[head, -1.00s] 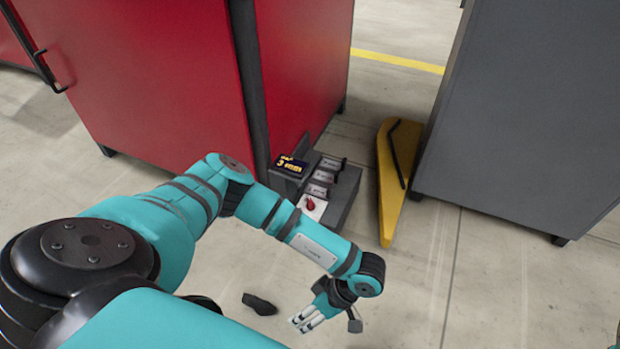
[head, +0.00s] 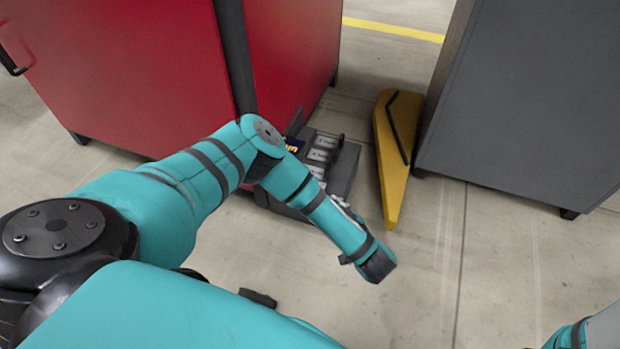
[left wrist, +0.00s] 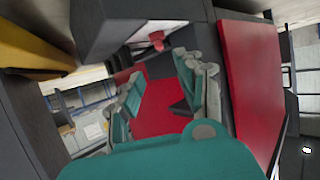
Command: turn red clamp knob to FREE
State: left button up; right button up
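The red clamp knob (left wrist: 156,38) shows near the top of the left wrist view. It stands out from a white plate (left wrist: 165,24) on a dark grey unit. In the head view this low grey unit (head: 345,168) is beside the red cabinet, and my left forearm hides the knob. My left gripper (left wrist: 155,74) is open and empty. Its fingers are apart, with the knob above the gap in the picture, not between them.
The red cabinet (head: 150,70) stands close behind my left arm. A yellow wedge-shaped part (head: 390,150) stands right of the unit, against a grey cabinet (head: 530,100). A small dark object (head: 258,298) lies on the floor. The floor at centre right is clear.

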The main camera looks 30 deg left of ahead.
pick_arm(q)
jog(key=b+x, duration=0.3)
jog(key=x, duration=0.1)
jog(key=b+x, duration=0.3)
jog(key=x, duration=0.2)
jog(key=shift+a+f, duration=0.2)
jog(key=shift+f, duration=0.15)
jog(key=shift+w+a+f+b, duration=0.15)
jog(key=shift+w+a+b, duration=0.25)
jog(key=shift+a+b, duration=0.15)
jog(key=shift+c, duration=0.2)
grip_shut()
